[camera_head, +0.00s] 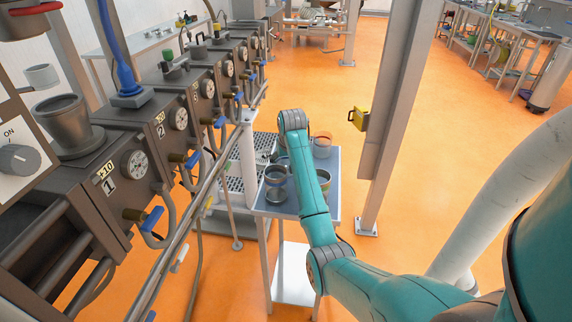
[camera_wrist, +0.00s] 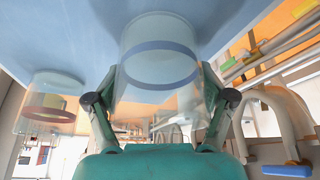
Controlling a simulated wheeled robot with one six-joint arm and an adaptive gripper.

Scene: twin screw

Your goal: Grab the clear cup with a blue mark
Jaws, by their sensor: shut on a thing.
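The clear cup with a blue band (camera_wrist: 160,45) stands in the middle of the wrist view, where the picture appears upside down and the blue-grey table top fills the upper part. My gripper (camera_wrist: 160,98) has one finger on each side of this cup and is shut on it. The cup looks to be still at the table surface; I cannot tell whether it is lifted. In the head view my arm reaches over the small table (camera_head: 330,190), and my gripper is hidden behind the arm.
A clear cup with a red band (camera_wrist: 45,112) stands to the left in the wrist view. A grey post (camera_head: 393,110) rises to the right, and a machine with gauges (camera_head: 135,163) lines the left.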

